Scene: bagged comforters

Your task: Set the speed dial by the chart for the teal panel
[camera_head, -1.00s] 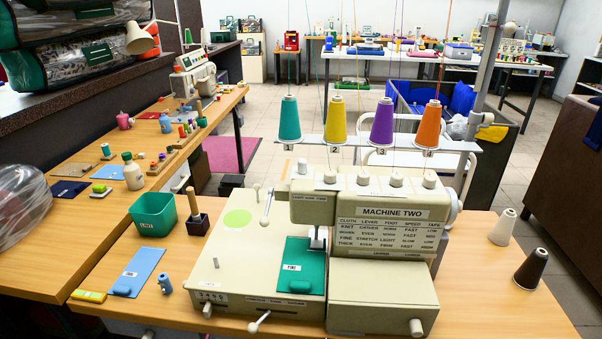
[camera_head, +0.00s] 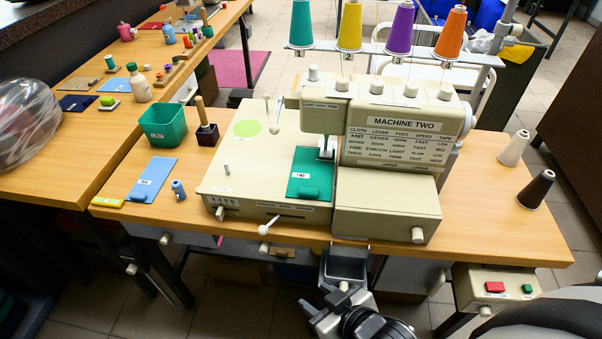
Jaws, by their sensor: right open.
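The sewing machine (camera_head: 387,210) labelled MACHINE TWO stands on the wooden table. Its chart (camera_head: 398,146) has columns CLOTH, LEVER, FOOT, SPEED and TAPE; the small entries are hard to read. A teal panel (camera_head: 308,178) lies on the machine bed with a label that seems to read FINE. Pale knobs show on the front: one at lower right (camera_head: 418,235), one at lower left (camera_head: 220,213). Another knob (camera_head: 486,311) is on the box under the table. I cannot tell which is the speed dial. My right gripper (camera_head: 345,252) is open and empty below the table's front edge. My left gripper is out of view.
The under-table box (camera_head: 495,282) has red and green buttons. A ball-ended lever (camera_head: 264,229) sticks out at the front. A teal bin (camera_head: 165,132), a blue panel (camera_head: 152,180) and a blue figure (camera_head: 179,190) lie left. Two thread cones (camera_head: 535,189) stand right.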

